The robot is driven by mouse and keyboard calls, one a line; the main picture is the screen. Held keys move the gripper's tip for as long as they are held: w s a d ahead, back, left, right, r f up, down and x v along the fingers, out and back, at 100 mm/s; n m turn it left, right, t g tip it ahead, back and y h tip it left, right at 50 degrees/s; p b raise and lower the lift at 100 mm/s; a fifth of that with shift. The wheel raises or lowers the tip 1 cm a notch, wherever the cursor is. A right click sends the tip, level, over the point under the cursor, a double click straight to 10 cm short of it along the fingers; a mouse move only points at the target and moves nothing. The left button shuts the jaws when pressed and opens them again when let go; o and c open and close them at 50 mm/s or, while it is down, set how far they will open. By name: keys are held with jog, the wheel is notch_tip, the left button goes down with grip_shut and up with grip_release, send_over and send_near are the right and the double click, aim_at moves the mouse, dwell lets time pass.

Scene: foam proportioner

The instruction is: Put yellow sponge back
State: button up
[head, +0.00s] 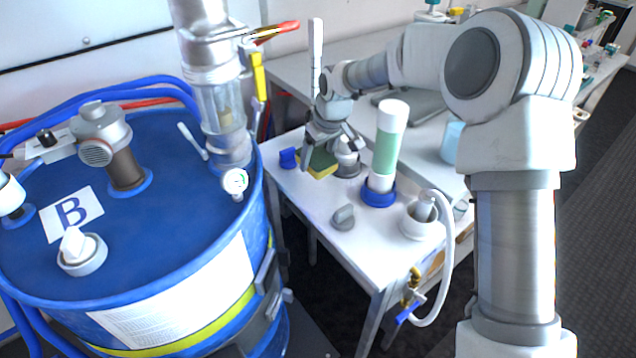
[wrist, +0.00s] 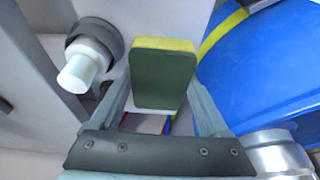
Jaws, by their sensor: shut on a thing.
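The yellow sponge (wrist: 163,75) has a dark green scouring face and a yellow edge. In the wrist view it sits between the two fingers of my gripper (wrist: 160,112), which is shut on it. In the head view the sponge (head: 322,163) shows under my gripper (head: 325,160), low over or on the small white table (head: 305,195). I cannot tell whether it touches the table. My gripper hides part of it.
A white and green cylinder (head: 387,150) stands in a blue ring right of my gripper. A white-capped grey fitting (head: 347,160) is close beside the sponge. A grey knob (head: 343,217) and white cup (head: 419,218) stand nearer. A large blue drum (head: 150,250) is at left.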

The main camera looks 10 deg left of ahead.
aim_at(316, 187)
notch_tip(316, 187, down, 7)
jog(key=shift+f+b, duration=0.2)
jog(key=shift+b, duration=0.25)
jog(key=shift+f, duration=0.1)
jog(key=o, duration=1)
jog(key=shift+o, duration=0.2)
